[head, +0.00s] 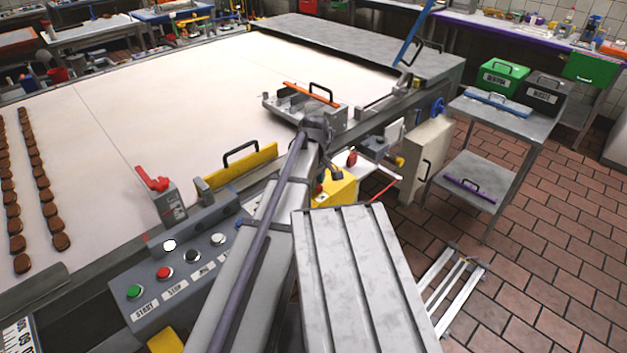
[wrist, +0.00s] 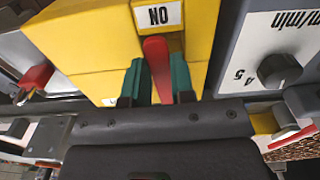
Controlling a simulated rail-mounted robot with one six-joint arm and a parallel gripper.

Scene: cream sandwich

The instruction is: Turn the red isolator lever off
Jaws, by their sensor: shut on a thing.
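The red isolator lever (wrist: 156,52) stands in front of a yellow box (wrist: 88,38) in the wrist view, with its upper end just beside a white ON label (wrist: 158,15). The label reads upside down there. My gripper (wrist: 158,70) has its two green fingers on either side of the lever and is shut on it. In the head view the yellow box (head: 341,188) shows in part beside my arm. The lever and my gripper's fingers are hidden there.
A grey dial panel (wrist: 255,50) stands right of the box in the wrist view. A red-handled part (wrist: 34,78) lies to the left. The head view shows a button panel (head: 190,262), another red lever (head: 152,180), a wide conveyor belt (head: 190,100) and a side trolley (head: 510,118).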

